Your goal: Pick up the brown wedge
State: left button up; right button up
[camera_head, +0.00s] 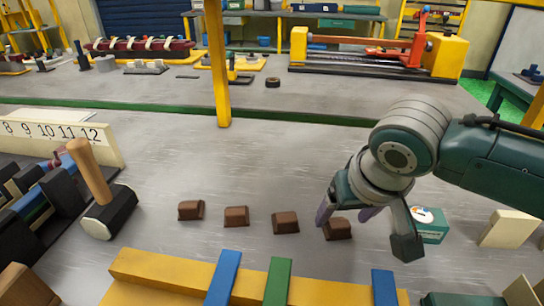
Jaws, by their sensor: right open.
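Several small brown wedges lie in a row on the grey table: one at the left (190,210), a second (236,216), a third (285,223) and a rightmost wedge (338,230). My right gripper (346,214) is open and empty, with its purple fingertips just above and around the rightmost wedge. I cannot tell whether a fingertip touches it. Part of that wedge's top is behind the gripper. My left gripper is out of view.
A mallet (111,208) stands left of the row. A green box (428,226) and a cream block (508,229) lie to the right. A yellow frame with coloured bars (168,268) lies in front. A yellow post (217,70) rises behind; table between is clear.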

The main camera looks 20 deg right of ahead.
aim_at(336, 224)
jog(key=shift+b+x, duration=0.4)
jog(key=shift+x, duration=1)
jog(key=shift+w, duration=0.1)
jog(key=shift+c, duration=0.3)
grip_shut()
